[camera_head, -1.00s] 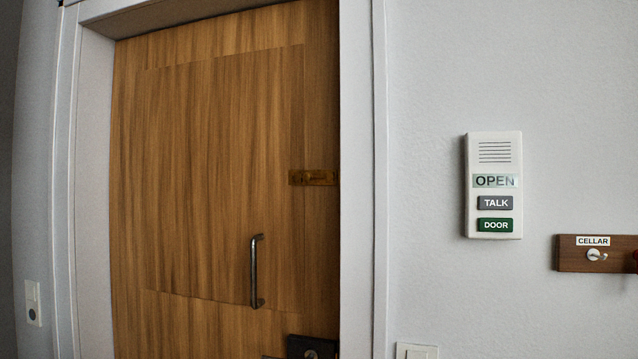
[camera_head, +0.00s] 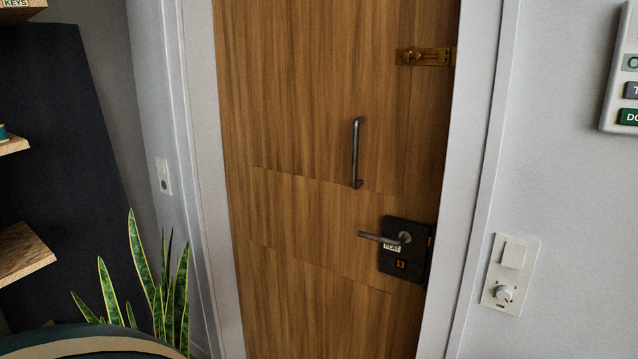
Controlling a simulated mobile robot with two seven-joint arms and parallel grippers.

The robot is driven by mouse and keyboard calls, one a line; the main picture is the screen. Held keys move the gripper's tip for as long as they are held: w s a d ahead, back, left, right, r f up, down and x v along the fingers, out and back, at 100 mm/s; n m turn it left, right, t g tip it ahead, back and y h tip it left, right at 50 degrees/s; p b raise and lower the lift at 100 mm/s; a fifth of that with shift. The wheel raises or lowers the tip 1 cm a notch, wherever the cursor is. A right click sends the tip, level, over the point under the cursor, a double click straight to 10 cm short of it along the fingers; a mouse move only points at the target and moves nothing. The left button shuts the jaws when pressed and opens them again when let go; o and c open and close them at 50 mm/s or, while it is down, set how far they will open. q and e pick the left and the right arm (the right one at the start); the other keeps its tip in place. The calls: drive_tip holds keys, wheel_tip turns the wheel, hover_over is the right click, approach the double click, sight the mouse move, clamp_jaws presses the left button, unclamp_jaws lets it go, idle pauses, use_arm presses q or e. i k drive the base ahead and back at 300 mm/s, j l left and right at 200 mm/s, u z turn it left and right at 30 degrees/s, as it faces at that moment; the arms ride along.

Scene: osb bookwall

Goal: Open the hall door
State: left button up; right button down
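The wooden hall door (camera_head: 300,130) stands shut in its white frame. A vertical metal pull handle (camera_head: 357,153) is fixed on its right half. A brass bolt (camera_head: 425,57) sits at the door's right edge, higher up. It reaches the frame side, but I cannot tell for sure whether it is engaged. Neither of my grippers is in view.
A white panel with a switch and a knob (camera_head: 510,275) is on the wall right of the frame. The intercom (camera_head: 625,75) is cut off at the right edge. A spiky plant (camera_head: 160,285) and wooden shelves (camera_head: 22,252) stand at the left.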

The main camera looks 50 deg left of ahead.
sight(329, 136)
drive_tip(key=u, duration=1.5)
drive_tip(key=i+j+z, duration=0.2)
drive_tip(key=i, duration=0.15)
drive_tip(key=i+z, duration=0.15)
drive_tip(key=i, duration=0.2)
